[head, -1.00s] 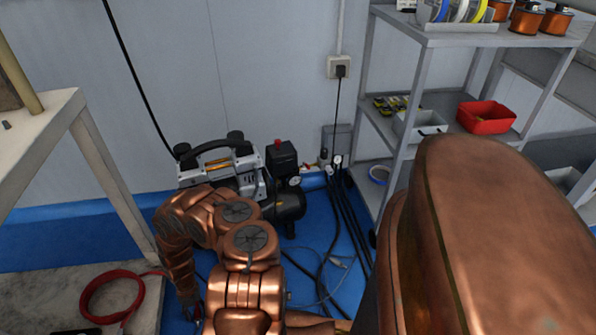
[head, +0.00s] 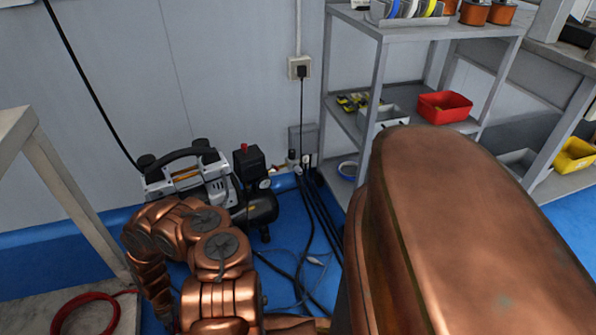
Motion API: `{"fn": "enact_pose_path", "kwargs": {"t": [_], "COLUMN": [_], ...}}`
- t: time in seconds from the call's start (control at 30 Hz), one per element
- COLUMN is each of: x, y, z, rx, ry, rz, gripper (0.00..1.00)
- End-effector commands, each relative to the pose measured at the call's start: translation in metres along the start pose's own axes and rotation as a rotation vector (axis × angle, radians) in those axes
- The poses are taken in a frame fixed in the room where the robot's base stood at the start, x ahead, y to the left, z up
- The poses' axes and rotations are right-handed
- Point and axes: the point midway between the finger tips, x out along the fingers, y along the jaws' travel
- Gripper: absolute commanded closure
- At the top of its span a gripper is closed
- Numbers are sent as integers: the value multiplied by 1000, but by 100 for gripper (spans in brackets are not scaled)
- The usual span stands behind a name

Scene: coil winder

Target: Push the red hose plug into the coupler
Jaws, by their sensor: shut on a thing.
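The red hose (head: 85,298) lies looped on the pale slab at bottom left, and one end runs toward my wrist. My gripper (head: 172,323) is low at the picture's bottom edge, mostly hidden by my copper arm and cut off by the frame. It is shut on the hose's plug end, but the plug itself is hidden. A small fitting (head: 292,160) with a brass-coloured pipe is by the wall, right of the compressor (head: 190,180). I cannot tell whether it is the coupler. My gripper is well in front of it and to its left.
A pale table (head: 35,150) stands at left. A grey shelf rack (head: 430,33) at right holds spools and a red bin (head: 445,106). Black cables (head: 318,225) trail over the blue floor right of the compressor. A yellow bin (head: 575,155) is at far right.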

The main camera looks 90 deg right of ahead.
Motion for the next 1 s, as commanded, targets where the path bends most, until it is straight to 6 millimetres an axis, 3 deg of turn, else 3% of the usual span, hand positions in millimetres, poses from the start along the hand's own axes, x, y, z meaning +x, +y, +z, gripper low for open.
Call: {"fn": "enact_pose_path", "kwargs": {"t": [1.0], "x": [-37], "y": [0], "z": [-12], "rx": [0], "ry": [1], "rz": [0], "gripper": [100]}}
